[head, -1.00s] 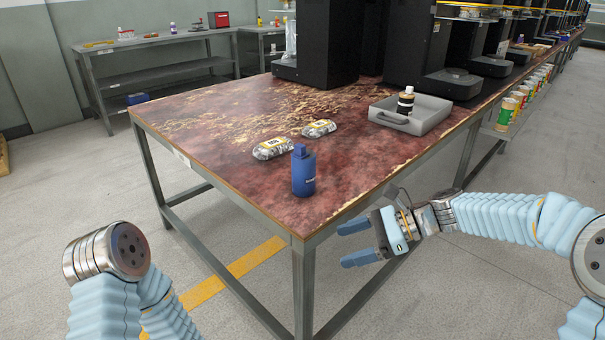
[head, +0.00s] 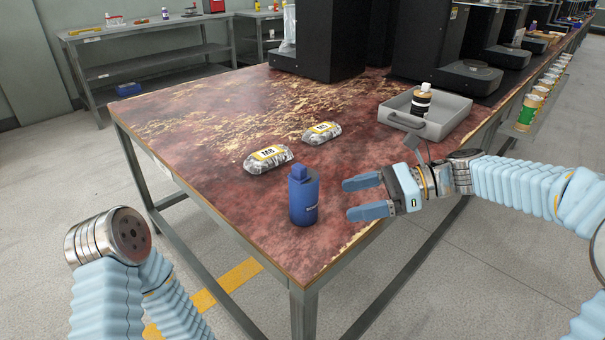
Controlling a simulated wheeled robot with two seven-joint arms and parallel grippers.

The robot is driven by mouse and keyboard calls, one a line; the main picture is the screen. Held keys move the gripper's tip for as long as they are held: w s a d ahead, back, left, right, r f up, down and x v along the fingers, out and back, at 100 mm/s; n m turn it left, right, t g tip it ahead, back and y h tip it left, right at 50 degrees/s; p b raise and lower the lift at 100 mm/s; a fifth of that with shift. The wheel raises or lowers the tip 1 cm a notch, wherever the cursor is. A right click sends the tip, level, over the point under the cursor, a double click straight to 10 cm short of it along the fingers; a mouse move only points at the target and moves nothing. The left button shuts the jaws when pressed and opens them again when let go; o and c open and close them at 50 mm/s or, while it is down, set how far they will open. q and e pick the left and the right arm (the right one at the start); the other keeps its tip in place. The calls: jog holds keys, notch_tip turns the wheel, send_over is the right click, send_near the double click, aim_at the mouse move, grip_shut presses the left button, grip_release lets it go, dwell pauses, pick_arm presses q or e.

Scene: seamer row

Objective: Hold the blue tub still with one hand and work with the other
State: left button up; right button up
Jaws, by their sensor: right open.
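The blue tub (head: 304,203) stands upright near the front corner of the stained table (head: 215,128). It has a raised blue top and a dark label band. My right gripper (head: 356,198) is open and empty. Its two blue fingers point left toward the tub, with a gap between them and the tub. Of my left arm, only links show at the lower left. Its gripper is not in the picture.
Two clear packs with yellow labels, a nearer one (head: 268,158) and a farther one (head: 322,132), lie behind the tub. A grey tray (head: 447,112) holds a black-and-white bottle (head: 421,100). Black machines (head: 330,45) stand at the back. The table left of the packs is clear.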

aim_at(315, 203)
jog(key=shift+w, duration=0.45)
jog(key=shift+w+a, duration=0.15)
jog(key=shift+a, duration=0.1)
jog(key=b+x, duration=0.3)
jog(key=x, duration=0.2)
jog(key=shift+f+b, duration=0.2)
jog(key=shift+b, duration=0.2)
jog(key=x, duration=0.3)
jog(key=shift+a+r, duration=0.1)
jog(key=shift+r, duration=0.1)
pick_arm(q)
jog(key=shift+w+a+f, duration=0.2)
jog(key=shift+w+f, duration=0.2)
jog(key=shift+f, duration=0.4)
jog(key=shift+w+a+f, duration=0.2)
jog(key=shift+w+f, duration=0.15)
jog(key=shift+f, duration=0.45)
pick_arm(e)
jog(key=shift+a+f, duration=0.2)
jog(key=shift+a, duration=0.4)
jog(key=c, duration=0.6)
